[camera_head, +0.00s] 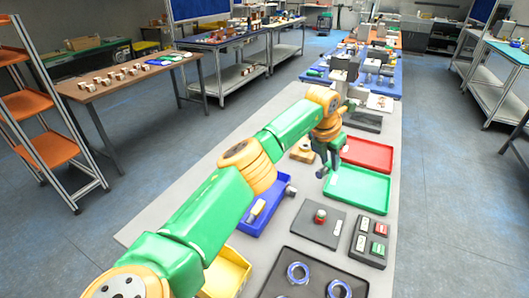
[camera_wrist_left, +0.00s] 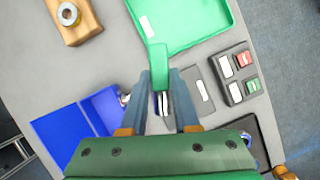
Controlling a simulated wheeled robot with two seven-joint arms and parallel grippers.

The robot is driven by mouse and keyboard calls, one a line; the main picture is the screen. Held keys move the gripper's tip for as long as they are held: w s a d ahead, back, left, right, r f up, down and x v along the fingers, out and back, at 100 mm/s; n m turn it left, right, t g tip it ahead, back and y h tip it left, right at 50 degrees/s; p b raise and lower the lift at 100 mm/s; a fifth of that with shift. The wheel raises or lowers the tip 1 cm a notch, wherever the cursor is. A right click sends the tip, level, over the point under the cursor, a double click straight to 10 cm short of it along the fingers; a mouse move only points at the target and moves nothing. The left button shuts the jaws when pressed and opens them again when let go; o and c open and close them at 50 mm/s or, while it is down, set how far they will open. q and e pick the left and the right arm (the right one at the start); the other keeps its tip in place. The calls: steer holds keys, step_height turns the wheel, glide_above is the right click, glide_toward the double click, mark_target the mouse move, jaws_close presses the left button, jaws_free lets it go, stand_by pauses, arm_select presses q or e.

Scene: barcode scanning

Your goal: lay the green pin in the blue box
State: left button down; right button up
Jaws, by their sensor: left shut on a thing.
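My left gripper (camera_head: 324,168) hangs over the table near the left edge of the green tray. In the left wrist view its two fingers (camera_wrist_left: 162,103) are shut on the green pin (camera_wrist_left: 157,57), whose green end points away toward the green tray. The pin is not clearly visible in the head view. The blue box (camera_head: 270,207) stands left of and nearer than the gripper, partly behind my arm, with a pale piece in it. It also shows at lower left in the left wrist view (camera_wrist_left: 62,128). My right gripper is not in view.
A green tray (camera_head: 360,190) and a red tray (camera_head: 367,153) lie beyond. A dark plate (camera_head: 312,231) with a red-topped piece and a block with red and green labels (camera_head: 369,243) lie nearer. A yellow bin (camera_head: 228,272) sits near my arm. A wooden block (camera_wrist_left: 75,22) stands left of the green tray.

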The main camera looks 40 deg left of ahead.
arm_select(q)
steer(key=a+n+y, duration=0.1)
steer(key=a+n, duration=0.1)
steer(key=n+b, duration=0.2)
steer(key=b, duration=1.3)
glide_above(273, 188)
steer(key=s, duration=0.2)
steer(key=f, duration=0.5)
steer(key=d+f, duration=0.1)
steer(key=f, duration=0.2)
steer(key=shift+w+f, duration=0.2)
steer(key=shift+w, duration=0.05)
steer(key=shift+s+a+f, duration=0.15)
steer(key=shift+a+f, duration=0.05)
steer(key=shift+f, duration=0.1)
steer(key=shift+a+f+y+b, duration=0.1)
steer(key=shift+f+y+b, duration=0.35)
steer(key=shift+f, duration=1.15)
steer(key=shift+s, duration=0.1)
